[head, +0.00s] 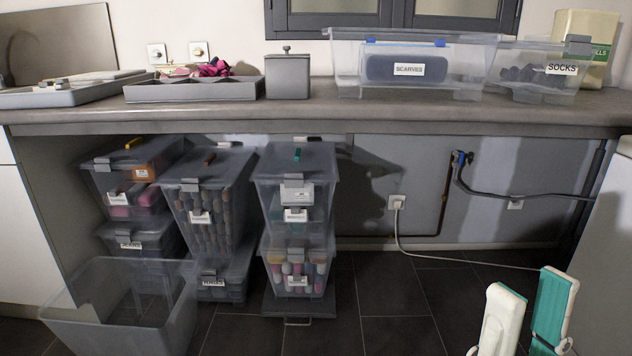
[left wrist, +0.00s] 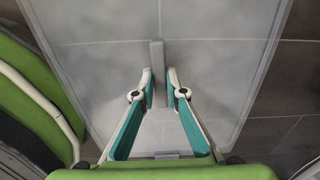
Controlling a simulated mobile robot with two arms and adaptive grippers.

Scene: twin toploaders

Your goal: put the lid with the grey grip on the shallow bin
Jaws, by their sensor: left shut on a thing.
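In the left wrist view, my left gripper (left wrist: 160,76) is shut on the narrow grey grip (left wrist: 157,52) of a large translucent lid (left wrist: 215,55). The floor tiles show through the lid. Neither this gripper nor the lid shows in the head view. On the counter stand a wide clear bin (head: 345,75) labelled SCARVES and a smaller clear bin (head: 511,90) labelled SOCKS; I cannot tell for sure which is the shallow bin. My right gripper (head: 528,291) is low at the right of the head view, its fingers apart and empty.
An empty open bin (head: 60,312) stands on the floor at the left. Several lidded bins are stacked under the counter (head: 300,115). A grey canister (head: 288,77) and a tray (head: 190,91) stand left of the SCARVES bin. A cable (head: 440,257) crosses the open floor space.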

